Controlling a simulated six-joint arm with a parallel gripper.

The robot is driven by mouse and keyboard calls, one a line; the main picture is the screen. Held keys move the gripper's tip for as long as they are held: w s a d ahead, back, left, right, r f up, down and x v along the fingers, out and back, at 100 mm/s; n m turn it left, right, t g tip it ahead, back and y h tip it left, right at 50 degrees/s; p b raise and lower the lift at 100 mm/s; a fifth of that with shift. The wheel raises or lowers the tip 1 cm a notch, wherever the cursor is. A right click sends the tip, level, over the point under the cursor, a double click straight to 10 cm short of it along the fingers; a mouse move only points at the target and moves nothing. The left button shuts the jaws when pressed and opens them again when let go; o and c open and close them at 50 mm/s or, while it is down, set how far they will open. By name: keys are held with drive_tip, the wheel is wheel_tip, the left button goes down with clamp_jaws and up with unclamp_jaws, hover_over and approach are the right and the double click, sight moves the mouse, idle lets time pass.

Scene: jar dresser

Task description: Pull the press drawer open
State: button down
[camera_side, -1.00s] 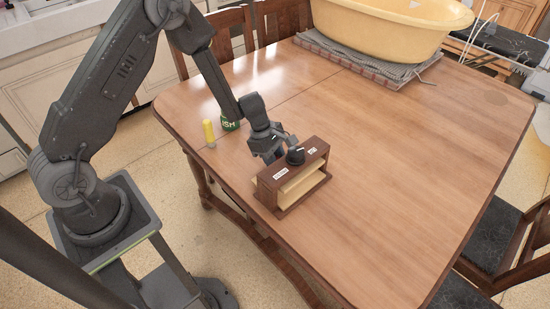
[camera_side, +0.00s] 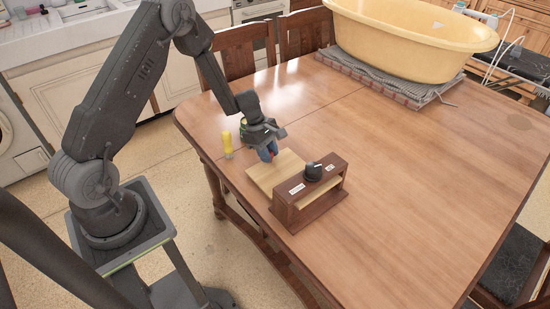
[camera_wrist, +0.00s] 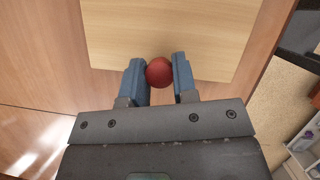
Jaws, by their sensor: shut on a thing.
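A small dark-brown dresser (camera_side: 325,208) with two labels on its top stands near the table's front-left edge. A pale wooden drawer (camera_side: 268,175) sticks out of its side towards my gripper (camera_side: 268,152). The drawer also shows in the wrist view (camera_wrist: 175,30), with a round red knob (camera_wrist: 159,73) at its near edge. My gripper (camera_wrist: 159,80) has its blue fingers on both sides of the knob and is shut on it. The label wording is too small to read surely.
A yellow upright object (camera_side: 228,146) stands left of my gripper. A green object (camera_side: 245,125) is mostly hidden behind my wrist. A yellow tub (camera_side: 410,40) rests at the back; the table's right is clear.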

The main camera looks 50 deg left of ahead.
drive_tip(key=c, duration=0.9)
unclamp_jaws()
drive_tip(key=v, duration=1.3)
drive_tip(key=shift+r, duration=0.4)
drive_tip(key=shift+a, duration=0.1)
